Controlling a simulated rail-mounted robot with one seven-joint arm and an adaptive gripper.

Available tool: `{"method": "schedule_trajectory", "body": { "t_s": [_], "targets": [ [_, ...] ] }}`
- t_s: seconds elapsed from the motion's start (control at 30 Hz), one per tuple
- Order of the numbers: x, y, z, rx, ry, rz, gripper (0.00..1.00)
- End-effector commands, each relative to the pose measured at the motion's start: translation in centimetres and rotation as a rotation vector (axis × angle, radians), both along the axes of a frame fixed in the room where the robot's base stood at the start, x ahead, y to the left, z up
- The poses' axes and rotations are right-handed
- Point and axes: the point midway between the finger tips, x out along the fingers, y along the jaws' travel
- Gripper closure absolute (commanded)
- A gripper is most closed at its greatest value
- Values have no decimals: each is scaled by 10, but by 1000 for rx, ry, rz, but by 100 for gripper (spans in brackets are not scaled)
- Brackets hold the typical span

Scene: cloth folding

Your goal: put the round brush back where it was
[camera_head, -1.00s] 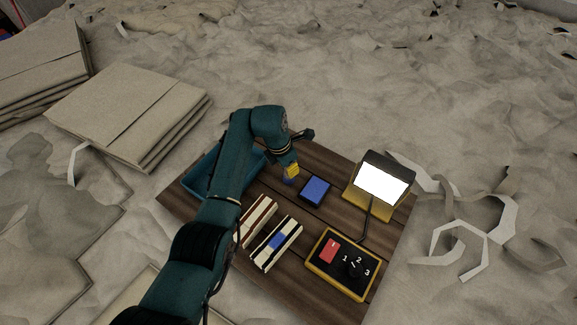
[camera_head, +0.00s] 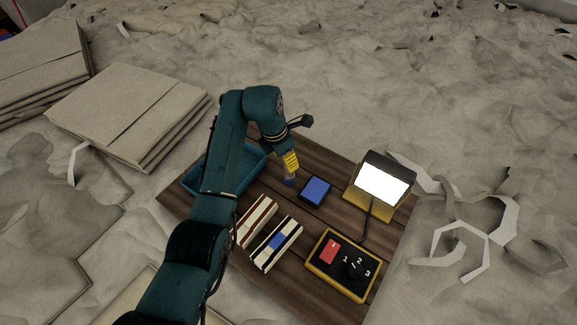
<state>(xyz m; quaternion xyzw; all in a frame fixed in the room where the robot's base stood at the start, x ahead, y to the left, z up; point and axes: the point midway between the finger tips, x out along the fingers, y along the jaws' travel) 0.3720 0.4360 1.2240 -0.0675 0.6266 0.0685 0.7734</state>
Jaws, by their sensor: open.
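The round brush (camera_head: 289,182) seems to be the small bluish-grey round thing standing on the wooden table (camera_head: 315,220), left of a blue block. It is small and partly covered, so its details do not show. My gripper (camera_head: 290,172), with yellow at its end, points down right above it. The jaws are open. I cannot tell whether the fingertips still touch the brush or stand just clear of it.
A blue block (camera_head: 315,190) lies close to the right. A blue tray (camera_head: 250,178) is partly behind my arm. A lit screen (camera_head: 383,182) and a yellow-edged control box (camera_head: 342,264) stand right.

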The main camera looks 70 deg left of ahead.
Motion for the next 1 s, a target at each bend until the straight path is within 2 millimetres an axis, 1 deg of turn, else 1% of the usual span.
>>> {"method": "schedule_trajectory", "body": {
  "t_s": [0.03, 0.13, 0.2, 0.3, 0.4, 0.6, 0.67, 0.73, 0.77, 0.83, 0.87, 0.9, 0.97, 1.0],
  "targets": [
    [-3, 1, 12, 4, -2, 2, 50],
    [-8, 0, 35, 3, -1, 2, 50],
    [-10, 0, 47, 2, -2, 2, 50],
    [-12, -1, 57, 0, -1, 2, 50],
    [-13, -1, 62, -2, 1, 2, 50],
    [-13, -1, 62, -1, 0, 1, 50],
    [-9, -3, 63, 13, -5, -23, 50],
    [12, -12, 67, 84, -32, -131, 50],
    [27, -20, 70, 139, -51, -212, 50],
    [73, -48, 86, 327, -110, -477, 50],
    [95, -66, 97, 431, -137, -613, 50],
    [123, -94, 114, 587, -169, -801, 50],
    [158, -143, 144, 843, -207, -1073, 50],
    [175, -179, 166, 1018, -222, -1232, 50]
  ]
}}
